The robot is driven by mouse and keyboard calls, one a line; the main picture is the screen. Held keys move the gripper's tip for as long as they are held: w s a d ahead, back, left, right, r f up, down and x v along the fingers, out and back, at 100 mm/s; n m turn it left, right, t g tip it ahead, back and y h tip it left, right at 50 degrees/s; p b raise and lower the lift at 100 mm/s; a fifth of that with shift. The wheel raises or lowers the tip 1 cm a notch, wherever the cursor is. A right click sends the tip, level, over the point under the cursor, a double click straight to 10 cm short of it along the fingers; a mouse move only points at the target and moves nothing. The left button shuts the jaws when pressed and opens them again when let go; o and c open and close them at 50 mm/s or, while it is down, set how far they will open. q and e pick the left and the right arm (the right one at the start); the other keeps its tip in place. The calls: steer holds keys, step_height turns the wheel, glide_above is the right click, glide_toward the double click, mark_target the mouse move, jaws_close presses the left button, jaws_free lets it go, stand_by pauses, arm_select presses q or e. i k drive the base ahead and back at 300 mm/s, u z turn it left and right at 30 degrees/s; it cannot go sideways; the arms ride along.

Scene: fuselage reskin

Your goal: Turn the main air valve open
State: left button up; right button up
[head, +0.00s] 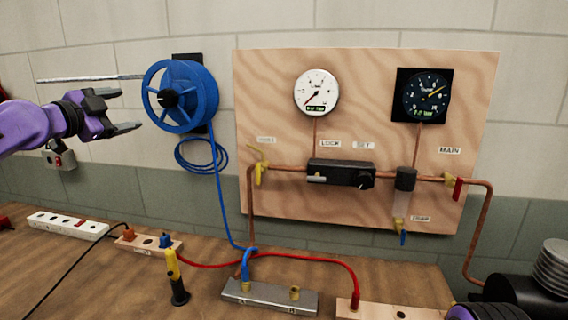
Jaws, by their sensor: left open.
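The main air valve (449,179) sits on the copper pipe at the right of the wooden panel, below a MAIN label (450,150). Its body is brass-yellow. Its red handle (457,189) points down, across the pipe. My left gripper (124,110) is open and empty at the far left, in front of the wall and beside the blue hose reel. It is far from the valve. My right gripper is not in view; a purple part, probably of my right arm, shows at the bottom right edge.
The panel (270,100) carries a white gauge (316,93), a dark gauge (425,96), a black regulator (340,174) and another yellow valve (261,172). A blue hose hangs from the reel (180,97). The bench holds a manifold (270,298), a yellow-black tool (175,278) and cables.

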mark_target(457, 186)
steer(key=z, duration=0.05)
steer(key=k, duration=0.9)
